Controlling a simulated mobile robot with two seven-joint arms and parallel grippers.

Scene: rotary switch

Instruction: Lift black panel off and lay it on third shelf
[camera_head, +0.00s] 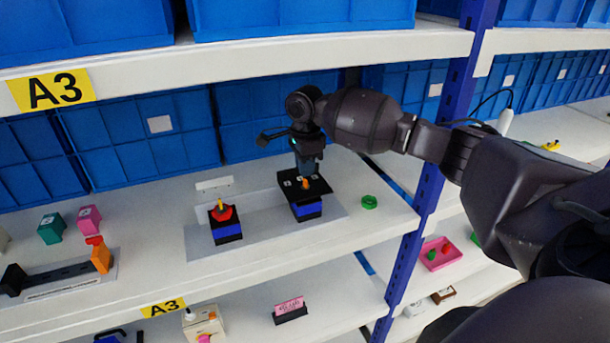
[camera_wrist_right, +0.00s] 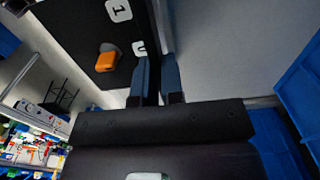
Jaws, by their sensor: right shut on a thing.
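The black panel (camera_head: 320,187) is a flat plate with white number labels and an orange knob (camera_head: 305,183) on it. It sits at the top of a blue and black block (camera_head: 307,210) on the shelf. In the right wrist view the panel (camera_wrist_right: 88,42) shows its labels and the orange knob (camera_wrist_right: 108,57). My right gripper (camera_head: 306,170) reaches down from above and is shut on the panel's far edge; its fingers (camera_wrist_right: 155,78) straddle that edge in the wrist view. I cannot tell whether the panel is clear of the block. My left gripper is not in view.
A similar block with a red and yellow knob (camera_head: 222,222) stands to the left. A green nut (camera_head: 369,202) lies to the right. Blue bins (camera_head: 145,135) line the back, and the upper shelf (camera_head: 270,52) overhangs. A lower shelf (camera_head: 330,295) holds a pink card on a stand (camera_head: 290,308).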

